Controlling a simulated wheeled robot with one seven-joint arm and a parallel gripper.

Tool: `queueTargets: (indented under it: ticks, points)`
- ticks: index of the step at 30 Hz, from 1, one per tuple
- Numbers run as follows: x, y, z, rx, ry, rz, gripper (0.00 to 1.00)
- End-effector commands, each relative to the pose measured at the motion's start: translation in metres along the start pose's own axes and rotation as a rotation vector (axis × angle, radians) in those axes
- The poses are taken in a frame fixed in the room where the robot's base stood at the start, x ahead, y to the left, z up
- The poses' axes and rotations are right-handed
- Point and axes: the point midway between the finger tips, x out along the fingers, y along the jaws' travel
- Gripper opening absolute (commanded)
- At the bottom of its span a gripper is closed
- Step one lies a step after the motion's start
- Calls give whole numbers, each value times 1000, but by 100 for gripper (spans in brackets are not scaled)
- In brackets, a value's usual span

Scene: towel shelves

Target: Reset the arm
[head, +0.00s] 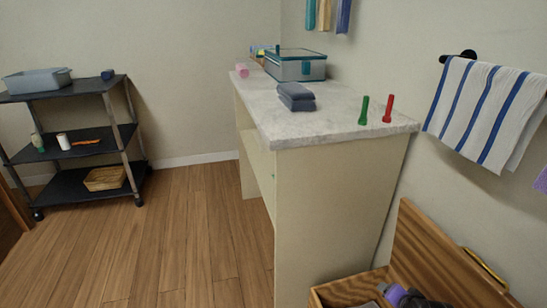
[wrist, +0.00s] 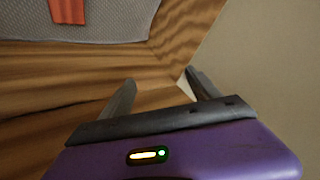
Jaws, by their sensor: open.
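My gripper (wrist: 160,84) shows in the wrist view with its two dark fingers spread apart and nothing between them. Its purple body fills the bottom of that view. Beyond the fingers is brown wood grain (wrist: 60,85), and a plain beige surface (wrist: 270,70) lies to the right. In the head view a purple and dark shape (head: 396,296) shows at the bottom edge by the wooden box; it may be part of my arm, but it is cut off.
An open wooden box (head: 438,252) stands low at the right, beside the counter (head: 345,175). The counter bears folded blue cloths (head: 297,97), a lidded bin (head: 297,66), and green (head: 364,110) and red (head: 388,108) items. A striped towel (head: 485,110) hangs right. Floor (head: 190,235) left of the counter is clear.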

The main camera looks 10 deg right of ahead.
Motion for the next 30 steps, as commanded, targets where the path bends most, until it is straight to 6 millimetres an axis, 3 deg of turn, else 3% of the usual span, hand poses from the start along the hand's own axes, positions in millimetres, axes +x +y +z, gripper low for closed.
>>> queueTargets:
  ticks: [5, 14, 24, 30]
  points:
    - [-45, -12, 25, -223, 204, -161, 71]
    - [-158, -18, 76, -500, 473, -352, 71]
    - [-302, -6, 124, -691, 649, -501, 71]
    - [-370, 8, 146, -748, 654, -557, 71]
